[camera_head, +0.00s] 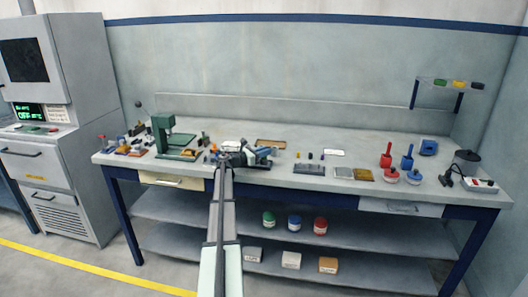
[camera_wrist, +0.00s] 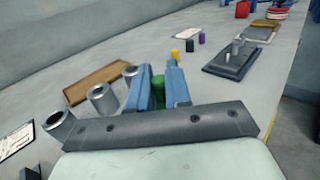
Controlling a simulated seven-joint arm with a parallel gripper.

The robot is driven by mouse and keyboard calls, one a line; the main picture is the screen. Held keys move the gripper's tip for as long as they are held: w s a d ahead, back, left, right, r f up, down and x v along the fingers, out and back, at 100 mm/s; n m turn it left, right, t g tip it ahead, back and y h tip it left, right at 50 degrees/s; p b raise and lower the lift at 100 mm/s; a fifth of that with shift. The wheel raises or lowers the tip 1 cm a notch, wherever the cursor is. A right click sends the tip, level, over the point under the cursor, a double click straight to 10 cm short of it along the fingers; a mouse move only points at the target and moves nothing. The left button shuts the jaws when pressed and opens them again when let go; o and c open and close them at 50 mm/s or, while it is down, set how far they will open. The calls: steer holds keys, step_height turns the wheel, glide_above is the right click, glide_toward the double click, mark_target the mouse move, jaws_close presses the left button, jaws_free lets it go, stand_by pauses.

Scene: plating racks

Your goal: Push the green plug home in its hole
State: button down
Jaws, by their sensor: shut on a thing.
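The green plug (camera_wrist: 158,90) shows in the wrist view between the two blue fingers of my gripper (camera_wrist: 160,84). My gripper is shut on it, and only a narrow part of the plug shows. Several silver hollow cylinders (camera_wrist: 101,98) stand in a row just left of the fingers. The hole for the plug is hidden, so I cannot tell whether the plug is in it. In the head view my gripper (camera_head: 247,155) is low over the middle of the bench, and the plug cannot be made out there.
Yellow (camera_wrist: 175,55), black (camera_wrist: 189,46) and purple (camera_wrist: 202,38) plugs stand on the bench beyond the fingers. A dark block with silver pegs (camera_wrist: 228,62) lies to their right. A brown tray (camera_wrist: 88,80) lies behind the cylinders. A green press (camera_head: 161,136) stands left of my gripper.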

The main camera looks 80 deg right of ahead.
steer(key=shift+f, duration=0.65)
steer(key=shift+r, duration=0.1)
steer(key=shift+r, duration=1.15)
steer(key=shift+f, duration=1.25)
stand_by(1.2)
steer(key=c, duration=1)
jaws_free()
steer(key=v, duration=1.4)
steer(key=shift+s, duration=0.1)
